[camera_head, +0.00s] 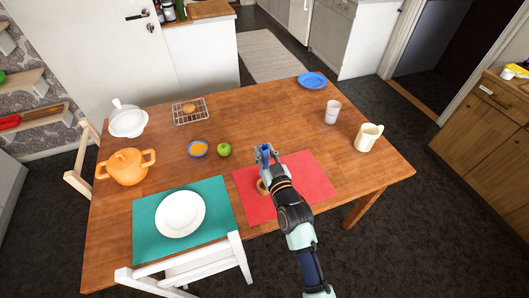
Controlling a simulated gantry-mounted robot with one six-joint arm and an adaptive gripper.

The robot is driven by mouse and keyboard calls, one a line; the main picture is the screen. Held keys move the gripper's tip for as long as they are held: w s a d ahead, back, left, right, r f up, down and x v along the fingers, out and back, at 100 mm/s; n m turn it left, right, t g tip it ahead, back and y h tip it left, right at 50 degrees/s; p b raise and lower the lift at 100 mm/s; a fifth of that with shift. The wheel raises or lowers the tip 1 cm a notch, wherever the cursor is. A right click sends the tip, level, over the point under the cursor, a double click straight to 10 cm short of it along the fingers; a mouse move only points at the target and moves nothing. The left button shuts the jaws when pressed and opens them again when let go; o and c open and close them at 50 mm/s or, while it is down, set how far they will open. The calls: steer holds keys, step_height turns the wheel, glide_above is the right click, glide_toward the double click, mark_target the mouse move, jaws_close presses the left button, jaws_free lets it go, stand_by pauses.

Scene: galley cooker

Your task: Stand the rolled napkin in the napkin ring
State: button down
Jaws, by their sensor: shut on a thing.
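My gripper (264,150) is over the red placemat (315,176), near its far left edge. It is shut on a small blue thing, which looks like the rolled napkin (265,149). The fingers hide most of the napkin, so its tilt is hard to tell. A brown round thing, which looks like the napkin ring (261,187), is on the red placemat. My arm covers its right part. The napkin appears apart from the ring, farther back in the picture.
A green apple (224,150) and a small blue-rimmed bowl (198,148) stand left of my gripper. A glass (332,112) and a cream jug (368,137) stand to the right. A white plate (180,214) lies on the teal placemat (222,202). The table behind my gripper is clear.

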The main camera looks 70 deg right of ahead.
steer(key=shift+f+b, duration=0.3)
steer(key=shift+f, duration=0.05)
steer(key=shift+f+b, duration=3.8)
steer(key=shift+f, duration=0.7)
steer(key=c, duration=0.7)
jaws_free()
steer(key=shift+c, duration=0.2)
steer(key=o, duration=0.6)
steer(key=shift+s+a+r, duration=0.1)
steer(key=shift+s+a, duration=0.05)
steer(key=v, duration=0.9)
steer(key=shift+s+a+p, duration=0.25)
steer(key=shift+a+p, duration=0.05)
steer(key=shift+p, duration=0.05)
